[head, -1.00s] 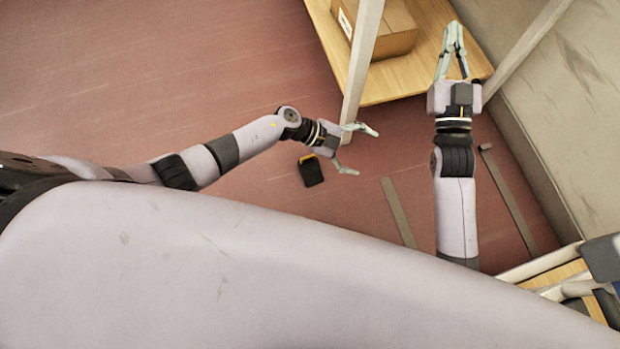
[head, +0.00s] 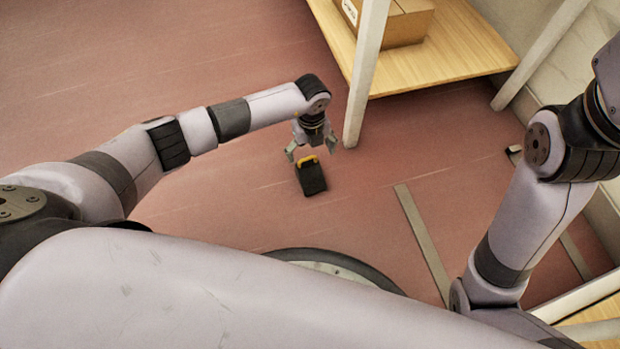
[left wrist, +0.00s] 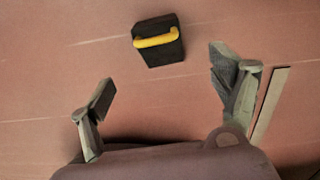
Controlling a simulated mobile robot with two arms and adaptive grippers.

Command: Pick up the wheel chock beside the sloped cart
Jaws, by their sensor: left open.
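The wheel chock (head: 312,180) is a black block with a yellow handle, lying on the red floor in the head view. My left gripper (head: 311,156) points down above it, open, with its fingers either side of the yellow handle as seen from the head. In the left wrist view the chock (left wrist: 158,42) lies beyond the fingertips, a little left of the middle between them. The open left gripper (left wrist: 162,88) holds nothing there. My right arm comes up at the right of the head view, its fingers out of the picture. I cannot make out a sloped cart for sure.
A wooden shelf (head: 440,62) with pale posts (head: 366,75) carries a cardboard box (head: 398,24). One post stands close right of the left gripper. A flat grey strip (head: 423,240) lies on the floor. A wall is at the right. The floor left of the chock is clear.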

